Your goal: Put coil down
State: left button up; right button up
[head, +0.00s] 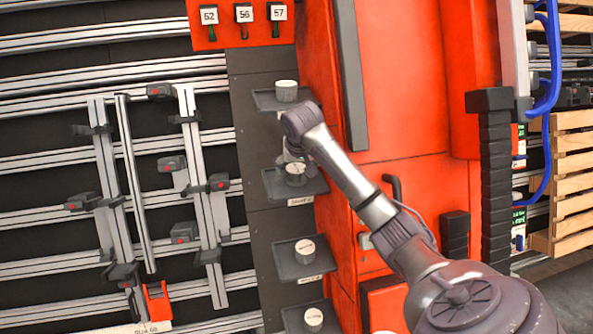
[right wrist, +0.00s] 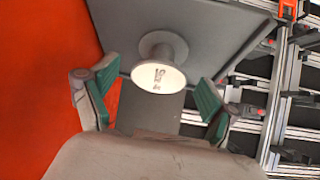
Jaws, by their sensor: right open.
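A coil with a pale, printed round face (head: 295,170) stands on the second small grey shelf (head: 312,187) from the top. The same coil (right wrist: 160,76) shows in the right wrist view as a spool with a wide flange, on the grey shelf plate (right wrist: 215,30). My right gripper (right wrist: 156,92) is open, its two green-padded fingers on either side of the coil with gaps between. In the head view the right gripper (head: 290,156) is mostly hidden behind my own arm, right by that shelf. My left gripper is not in view.
Other shelves hold similar coils: one above (head: 287,91), one below (head: 306,249) and one at the bottom (head: 313,319). A red cabinet (head: 400,110) stands close on the right. Aluminium rails with clamps (head: 130,190) fill the left.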

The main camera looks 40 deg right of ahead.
jog(key=b+v, duration=0.1)
jog(key=v, duration=1)
